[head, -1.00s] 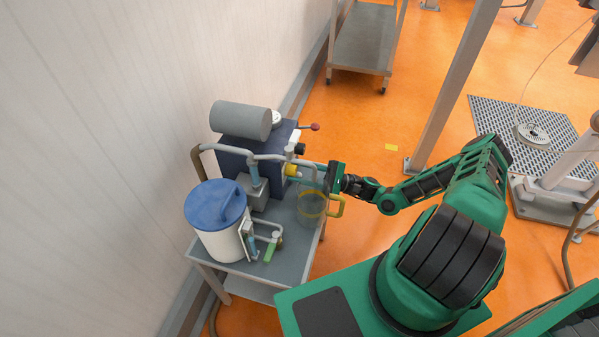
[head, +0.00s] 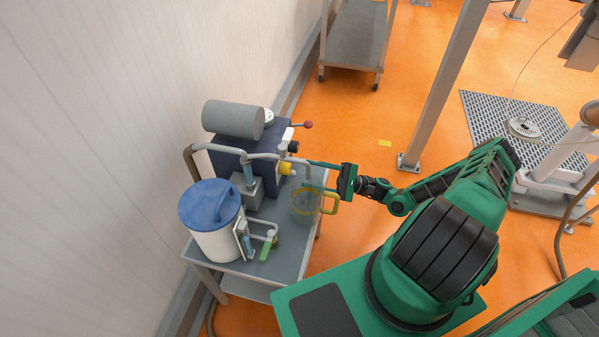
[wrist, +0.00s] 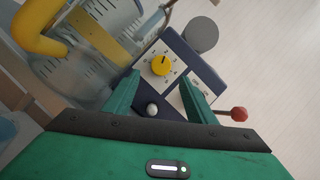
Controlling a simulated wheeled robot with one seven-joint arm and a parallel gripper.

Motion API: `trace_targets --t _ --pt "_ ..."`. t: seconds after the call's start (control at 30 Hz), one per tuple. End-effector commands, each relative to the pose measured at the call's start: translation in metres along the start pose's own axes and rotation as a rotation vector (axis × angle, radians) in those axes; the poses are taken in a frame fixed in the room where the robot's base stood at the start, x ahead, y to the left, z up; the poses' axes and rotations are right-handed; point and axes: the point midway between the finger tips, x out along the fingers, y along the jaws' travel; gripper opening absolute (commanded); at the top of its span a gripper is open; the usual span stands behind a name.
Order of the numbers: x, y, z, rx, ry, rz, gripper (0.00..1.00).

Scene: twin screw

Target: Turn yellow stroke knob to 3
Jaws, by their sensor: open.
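The yellow stroke knob (wrist: 161,65) sits on a white dial plate on the front of the dark blue pump (wrist: 199,64). Its scale marks are too small to read. In the head view the knob (head: 286,169) shows on the pump's right side. My gripper (wrist: 160,94) is open and empty, with its two green fingers apart. In the head view my gripper (head: 312,174) points left at the knob from a short distance. In the wrist view the knob appears beyond and between the fingertips, not touched.
A clear jug (head: 306,207) with a yellow handle stands just below my fingers on the grey cart (head: 292,240). A red-ended lever (head: 308,125) sticks out of the pump. A white tank with a blue lid (head: 212,204) stands at the left.

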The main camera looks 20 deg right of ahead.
Motion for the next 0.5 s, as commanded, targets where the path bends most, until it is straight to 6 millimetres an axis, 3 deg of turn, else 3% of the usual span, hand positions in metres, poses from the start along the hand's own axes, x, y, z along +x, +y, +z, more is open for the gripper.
trace_targets --t 0.2,0.5 --pt "-0.030 0.000 -0.001 0.000 0.002 -0.001 0.51" --pt "-0.038 0.001 0.000 0.001 0.000 0.002 0.51"
